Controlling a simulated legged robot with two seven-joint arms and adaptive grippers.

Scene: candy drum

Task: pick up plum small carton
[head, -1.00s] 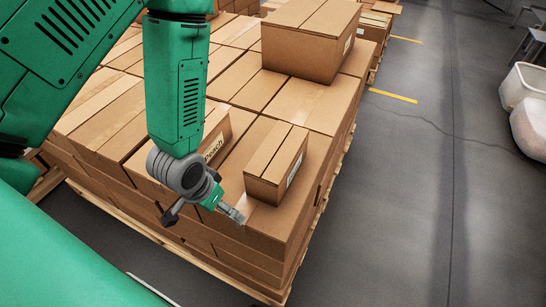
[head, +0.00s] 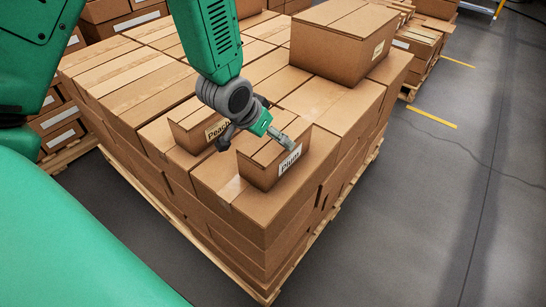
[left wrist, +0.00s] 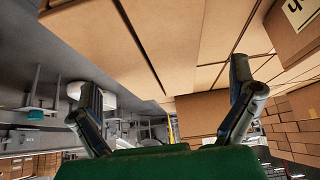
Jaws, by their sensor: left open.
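The plum small carton (head: 262,169), brown with a white "Plum" label, sits upright near the front corner of the stacked cartons in the head view. My left gripper (head: 285,141) hangs over its top near the labelled side; whether it touches cannot be told. In the left wrist view the left gripper (left wrist: 163,80) has its fingers spread wide, with nothing held between them. Brown carton faces fill the space beyond the fingers there; I cannot tell which one is the plum carton. My right gripper is not in view.
A small "Peach" carton (head: 190,127) stands just left of the plum carton. A larger labelled carton (head: 342,45) sits farther back on the stack. The large cartons (head: 270,215) rest on a wooden pallet (head: 262,293).

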